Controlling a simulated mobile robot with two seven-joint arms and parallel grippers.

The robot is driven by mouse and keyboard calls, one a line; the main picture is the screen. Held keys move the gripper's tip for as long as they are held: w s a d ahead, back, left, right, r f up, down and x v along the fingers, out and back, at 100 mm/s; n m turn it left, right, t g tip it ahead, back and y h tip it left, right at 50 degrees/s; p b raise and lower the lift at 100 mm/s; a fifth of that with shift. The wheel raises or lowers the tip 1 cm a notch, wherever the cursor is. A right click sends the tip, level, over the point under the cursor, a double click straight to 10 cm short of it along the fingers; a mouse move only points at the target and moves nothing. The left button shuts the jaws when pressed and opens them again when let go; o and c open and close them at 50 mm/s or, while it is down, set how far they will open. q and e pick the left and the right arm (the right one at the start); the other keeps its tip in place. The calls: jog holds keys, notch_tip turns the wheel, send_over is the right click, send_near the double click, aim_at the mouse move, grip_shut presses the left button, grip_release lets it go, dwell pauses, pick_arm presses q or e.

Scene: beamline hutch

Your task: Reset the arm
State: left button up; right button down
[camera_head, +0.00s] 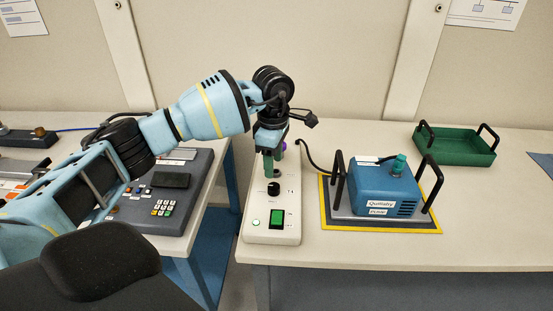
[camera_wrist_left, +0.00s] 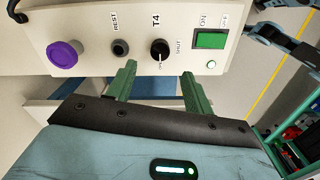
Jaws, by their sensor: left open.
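My left gripper (camera_head: 273,164) hangs pointing down over the back half of a white control box (camera_head: 259,200). Its two green fingers are apart and empty, as the left wrist view (camera_wrist_left: 158,88) shows. That view shows the box's face with a purple button (camera_wrist_left: 65,55), a black round part marked REST (camera_wrist_left: 120,48), a black knob marked T4 (camera_wrist_left: 159,49), a lit green ON switch (camera_wrist_left: 210,40) and a green lamp (camera_wrist_left: 211,65). In the head view the gripper hides most of the purple button and the REST part. My right gripper is not in view.
A blue pump (camera_head: 385,187) with black handles stands on a yellow-edged mat right of the box. A green tray (camera_head: 455,147) lies farther right. A grey keypad console (camera_head: 190,193) sits on the left table, across a gap. The right table's front is clear.

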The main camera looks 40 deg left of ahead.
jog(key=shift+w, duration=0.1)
